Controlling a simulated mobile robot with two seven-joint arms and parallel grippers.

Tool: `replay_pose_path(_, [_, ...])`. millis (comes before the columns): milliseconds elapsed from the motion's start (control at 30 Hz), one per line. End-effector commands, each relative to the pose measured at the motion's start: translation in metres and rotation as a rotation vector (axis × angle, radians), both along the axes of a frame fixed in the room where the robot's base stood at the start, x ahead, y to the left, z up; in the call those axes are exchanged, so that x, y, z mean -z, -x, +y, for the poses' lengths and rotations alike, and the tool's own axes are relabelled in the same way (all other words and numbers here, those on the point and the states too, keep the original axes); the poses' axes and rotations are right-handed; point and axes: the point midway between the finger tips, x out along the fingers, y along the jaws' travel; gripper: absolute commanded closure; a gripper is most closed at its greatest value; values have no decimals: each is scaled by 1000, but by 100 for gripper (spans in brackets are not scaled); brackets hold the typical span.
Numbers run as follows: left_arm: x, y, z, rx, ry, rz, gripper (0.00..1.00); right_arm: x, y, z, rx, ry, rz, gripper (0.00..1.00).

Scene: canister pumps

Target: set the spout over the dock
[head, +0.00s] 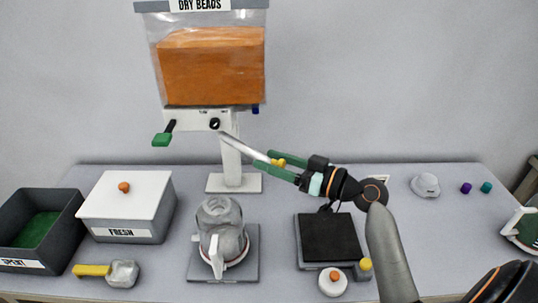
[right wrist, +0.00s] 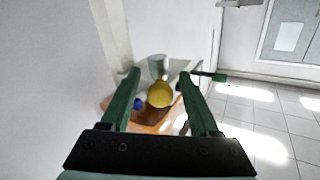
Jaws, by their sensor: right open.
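The spout (head: 240,147) is a pale grey tube running from the dry beads dispenser's (head: 200,119) front down to the right, with a yellow end knob (head: 279,162). My right gripper (head: 262,158) is open, its green fingers on either side of the spout's end. In the right wrist view the yellow knob (right wrist: 160,94) shows between the spread fingers, with gaps on both sides. A grey base plate (head: 197,271), apparently the dock, holds a grey jug-like canister (head: 212,243). The spout's end is right of and above that plate. My left gripper is not in view.
A lidded white FRESH box (head: 126,195), a dark open bin (head: 52,212) and a yellow-handled scoop (head: 122,273) are at left. A black-topped scale (head: 329,238) and a white pot with an orange knob (head: 333,284) are at right. A green lever (head: 162,139) hangs from the dispenser's left.

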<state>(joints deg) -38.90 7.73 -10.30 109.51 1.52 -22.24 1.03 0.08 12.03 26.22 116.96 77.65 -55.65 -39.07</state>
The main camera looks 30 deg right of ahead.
Motion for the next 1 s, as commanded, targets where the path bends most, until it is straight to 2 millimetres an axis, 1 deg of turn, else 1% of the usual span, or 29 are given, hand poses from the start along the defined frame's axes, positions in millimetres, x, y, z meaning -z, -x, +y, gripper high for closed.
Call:
replay_pose_path(33, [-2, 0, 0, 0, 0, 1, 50, -1, -4, 3, -1, -2, -1, 38])
replay_pose_path(133, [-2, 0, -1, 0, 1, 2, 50, 0, -8, 5, -1, 0, 0, 38])
replay_pose_path(400, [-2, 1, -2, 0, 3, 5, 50, 0, -9, 5, -1, 1, 0, 38])
replay_pose_path(467, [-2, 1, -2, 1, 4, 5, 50, 0, -9, 5, -1, 1, 0, 44])
replay_pose_path(900, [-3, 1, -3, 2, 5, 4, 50, 0, -8, 5, -1, 1, 0, 93])
replay_pose_path(967, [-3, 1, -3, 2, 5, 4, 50, 0, -8, 5, -1, 1, 0, 100])
replay_pose_path(1000, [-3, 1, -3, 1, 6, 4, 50, 0, -8, 5, -1, 1, 0, 100])
